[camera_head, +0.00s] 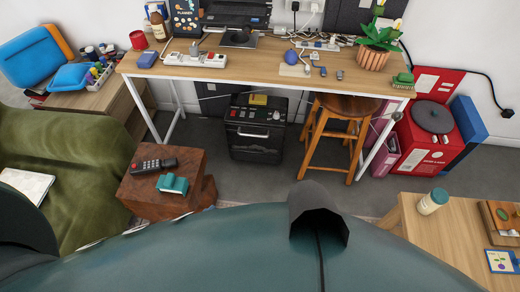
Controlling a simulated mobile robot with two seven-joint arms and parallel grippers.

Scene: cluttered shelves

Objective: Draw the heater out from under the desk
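A black box-shaped appliance with knobs on its top panel, which looks like the heater (256,130), stands on the grey floor under the desk. A small yellow item lies on its top. The wooden desk (270,72) with white legs spans above and behind it. The desk's front edge overhangs it, and its back is hidden. Neither of my grippers shows. Only dark rounded parts of my own body fill the bottom of the view.
A wooden stool (345,107) stands close on the heater's right. A wooden block table (164,183) with a remote stands front left, beside a green couch (62,168). Red boxes (425,143) stand right. A light wooden table (456,222) is front right. Floor before the heater is clear.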

